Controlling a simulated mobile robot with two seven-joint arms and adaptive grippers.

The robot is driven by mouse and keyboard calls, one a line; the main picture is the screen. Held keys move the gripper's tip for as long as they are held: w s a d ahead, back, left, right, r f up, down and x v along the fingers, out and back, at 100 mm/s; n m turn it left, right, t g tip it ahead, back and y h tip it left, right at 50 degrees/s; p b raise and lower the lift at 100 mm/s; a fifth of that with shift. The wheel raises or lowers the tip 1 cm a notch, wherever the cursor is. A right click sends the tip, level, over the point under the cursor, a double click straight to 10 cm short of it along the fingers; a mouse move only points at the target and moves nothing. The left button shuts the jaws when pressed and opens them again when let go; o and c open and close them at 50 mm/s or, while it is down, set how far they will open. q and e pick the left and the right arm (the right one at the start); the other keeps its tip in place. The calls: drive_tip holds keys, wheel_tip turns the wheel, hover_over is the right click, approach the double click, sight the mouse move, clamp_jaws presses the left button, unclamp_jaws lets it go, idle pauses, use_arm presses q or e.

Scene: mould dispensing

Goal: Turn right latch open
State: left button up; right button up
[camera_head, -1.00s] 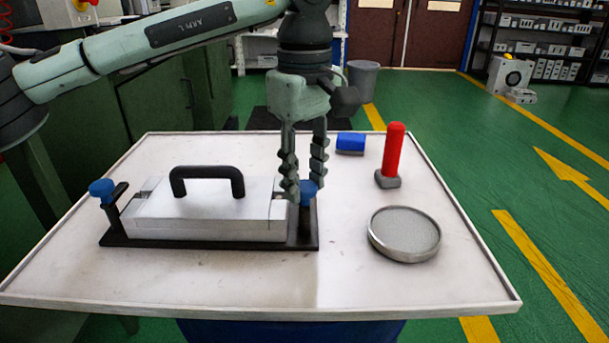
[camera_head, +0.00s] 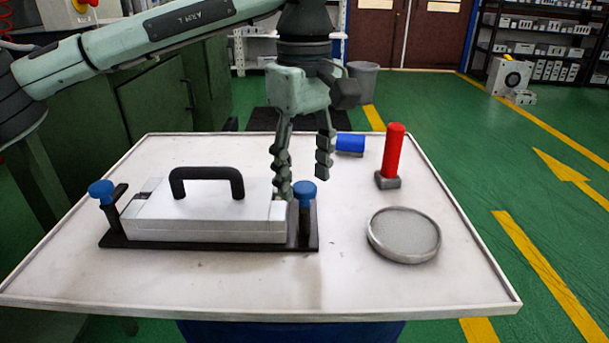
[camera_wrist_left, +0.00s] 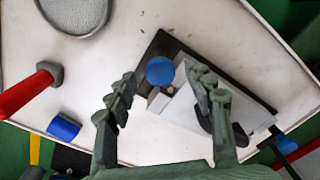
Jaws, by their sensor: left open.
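The white mould (camera_head: 205,213) with a black handle (camera_head: 207,180) lies on a black base plate (camera_head: 160,243) on the table. The right latch's blue knob (camera_head: 306,188) stands at the plate's right end; its arm's angle is hard to tell. The left latch's blue knob (camera_head: 101,190) stands at the other end. My left gripper (camera_head: 304,186) points down, open, its fingers spread behind the right knob. In the left wrist view the right knob (camera_wrist_left: 160,70) appears between the fingertips (camera_wrist_left: 160,76), with no visible contact. My right gripper is not in view.
On the table's right side are a round grey dish (camera_head: 404,235), a red-handled tool (camera_head: 393,155) and a blue block (camera_head: 350,143). The table's front strip (camera_head: 250,285) is clear. A raised rim edges the table.

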sight(305, 186)
use_arm(q)
wheel_tip(305, 186, up, 11)
idle(0.3)
